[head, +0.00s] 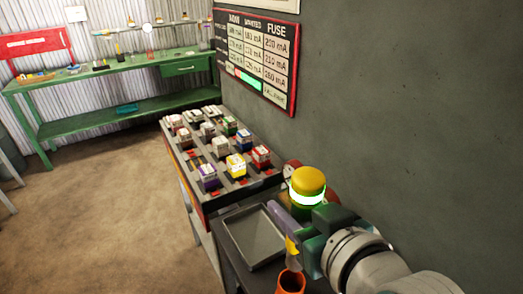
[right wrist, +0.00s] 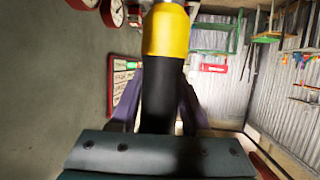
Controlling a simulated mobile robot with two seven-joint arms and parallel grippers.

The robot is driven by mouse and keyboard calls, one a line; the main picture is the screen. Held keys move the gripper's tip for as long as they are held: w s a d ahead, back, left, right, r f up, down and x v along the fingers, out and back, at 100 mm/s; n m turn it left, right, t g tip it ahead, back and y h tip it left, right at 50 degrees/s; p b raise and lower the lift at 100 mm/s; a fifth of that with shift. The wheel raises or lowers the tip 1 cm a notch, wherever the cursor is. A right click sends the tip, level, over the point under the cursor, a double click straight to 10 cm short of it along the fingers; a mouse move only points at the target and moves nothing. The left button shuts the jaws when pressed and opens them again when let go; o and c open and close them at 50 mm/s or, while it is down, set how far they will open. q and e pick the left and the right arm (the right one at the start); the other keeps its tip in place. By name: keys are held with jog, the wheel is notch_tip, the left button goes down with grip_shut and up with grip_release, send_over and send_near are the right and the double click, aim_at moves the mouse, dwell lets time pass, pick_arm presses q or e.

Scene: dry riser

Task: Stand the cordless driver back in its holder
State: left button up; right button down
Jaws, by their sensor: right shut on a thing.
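My right gripper (head: 290,220) reaches in from the lower right and is shut on the cordless driver (head: 292,245). In the right wrist view the driver (right wrist: 163,85) has a black grip between the purple fingers and a yellow body toward the picture's top. In the head view its yellow part and greyish tip point down. An orange cup-shaped holder (head: 291,281) stands just below the tip, near the bottom edge. I cannot tell how far apart tip and rim are. The black grip is hidden in the head view. My left gripper is not in view.
A grey tray (head: 254,238) lies left of the gripper. A yellow lamp-like cylinder with a glowing band (head: 308,186) shows right behind the gripper. A sloped rack (head: 190,176) of coloured blocks stands beyond, along the dark wall. A green bench (head: 110,80) is far back.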

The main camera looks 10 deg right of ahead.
notch_tip(320, 180, down, 10)
jog(key=b, duration=0.8)
jog(key=shift+f+b, duration=0.7)
jog(key=shift+f, duration=0.1)
jog(key=shift+f+b, duration=0.65)
jog(key=shift+f, duration=0.05)
dwell(0.3)
jog(key=c, duration=0.6)
grip_release()
jog(key=o, duration=0.3)
